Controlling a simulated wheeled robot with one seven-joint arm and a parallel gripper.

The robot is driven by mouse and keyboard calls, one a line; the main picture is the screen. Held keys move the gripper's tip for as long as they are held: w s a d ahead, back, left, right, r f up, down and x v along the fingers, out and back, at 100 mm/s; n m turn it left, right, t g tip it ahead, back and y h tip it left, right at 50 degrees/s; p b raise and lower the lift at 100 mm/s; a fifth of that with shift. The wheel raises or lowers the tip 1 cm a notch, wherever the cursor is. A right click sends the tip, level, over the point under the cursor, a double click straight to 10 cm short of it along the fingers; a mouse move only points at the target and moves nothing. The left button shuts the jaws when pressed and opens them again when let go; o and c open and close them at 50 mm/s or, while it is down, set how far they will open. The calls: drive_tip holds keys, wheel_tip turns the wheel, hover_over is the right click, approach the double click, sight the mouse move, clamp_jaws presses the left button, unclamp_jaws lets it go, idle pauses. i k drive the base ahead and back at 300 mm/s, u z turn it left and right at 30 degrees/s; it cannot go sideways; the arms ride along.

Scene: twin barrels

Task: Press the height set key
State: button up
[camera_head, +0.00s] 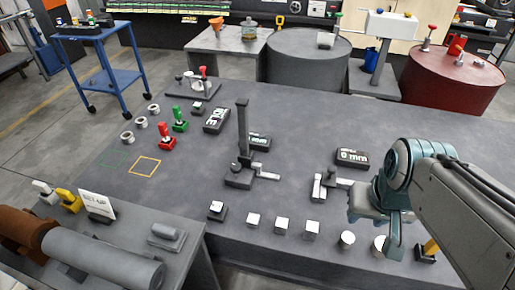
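No key carries a readable "height set" label, so I cannot tell which one it is. A small dark key with a pale top (217,210) sits on the front part of the dark table, in front of the upright height gauge (242,150). Another small dark key (198,107) is beside a tilted black display (216,120) at the back left. A black display reading "0 mm" (352,158) lies right of the gauge. My gripper (380,235) hangs over the table's front right, apart from these keys. One finger shows clearly; its opening is unclear.
Several pale blocks and cylinders (282,225) line the table's front edge. A low metal device (322,185) stands left of my gripper. Red (166,138) and green (179,120) handled pieces stand left. The table's middle left is clear.

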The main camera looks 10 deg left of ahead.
sight(217, 207)
drive_tip(key=u, duration=1.05)
drive_tip(key=k, duration=0.2)
drive_tip(key=u, duration=0.3)
